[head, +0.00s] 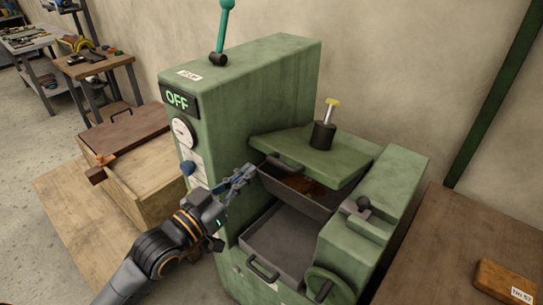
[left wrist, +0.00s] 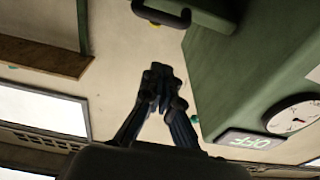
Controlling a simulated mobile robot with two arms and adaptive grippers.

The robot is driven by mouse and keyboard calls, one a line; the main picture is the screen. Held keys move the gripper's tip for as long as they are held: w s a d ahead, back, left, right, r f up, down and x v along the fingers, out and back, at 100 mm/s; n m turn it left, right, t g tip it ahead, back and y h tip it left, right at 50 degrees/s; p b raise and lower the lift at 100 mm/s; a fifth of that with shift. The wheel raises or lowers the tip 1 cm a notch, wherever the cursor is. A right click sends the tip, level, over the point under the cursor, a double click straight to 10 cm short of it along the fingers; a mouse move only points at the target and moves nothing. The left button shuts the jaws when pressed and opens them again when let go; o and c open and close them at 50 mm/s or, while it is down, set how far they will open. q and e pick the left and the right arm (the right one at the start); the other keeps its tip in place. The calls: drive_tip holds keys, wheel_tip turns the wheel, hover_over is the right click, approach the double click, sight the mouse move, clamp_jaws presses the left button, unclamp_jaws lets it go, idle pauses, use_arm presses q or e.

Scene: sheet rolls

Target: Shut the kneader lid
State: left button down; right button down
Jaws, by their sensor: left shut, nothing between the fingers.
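The kneader (head: 265,75) is a green machine with a lit OFF sign. Its green lid (head: 330,165) carries a black cylinder with a yellow-tipped rod. The lid stands open above the dark trough (head: 292,192), and brown material shows in the gap beneath it. A dark handle (head: 284,165) is on the lid's front edge; it also shows in the left wrist view (left wrist: 160,16). My left gripper (head: 250,170) is shut and empty, just left of the handle and apart from it. The left wrist view shows its fingertips together (left wrist: 158,70). My right gripper is out of view.
A grey tray (head: 285,240) with a handle sits below the trough. A teal-handled lever (head: 223,30) rises from the machine's top. A wooden crate (head: 145,175) stands left. A brown table (head: 455,240) with a labelled block (head: 505,282) is at right.

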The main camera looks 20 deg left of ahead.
use_arm(q)
drive_tip(key=shift+h, duration=0.3)
drive_tip(key=p+x, duration=0.1)
drive_tip(key=x, duration=0.2)
drive_tip(key=r+p+x, duration=0.1)
drive_tip(key=x, duration=0.3)
drive_tip(key=r+p+x, duration=0.1)
drive_tip(key=x, duration=0.2)
drive_tip(key=shift+w+r, duration=0.15)
drive_tip(key=shift+w, duration=0.15)
drive_tip(key=f, duration=0.2)
drive_tip(key=s+f, duration=0.1)
drive_tip(key=f, duration=0.1)
drive_tip(key=shift+s+a+f, duration=0.1)
drive_tip(key=shift+a+f, duration=0.1)
drive_tip(key=shift+a, duration=0.05)
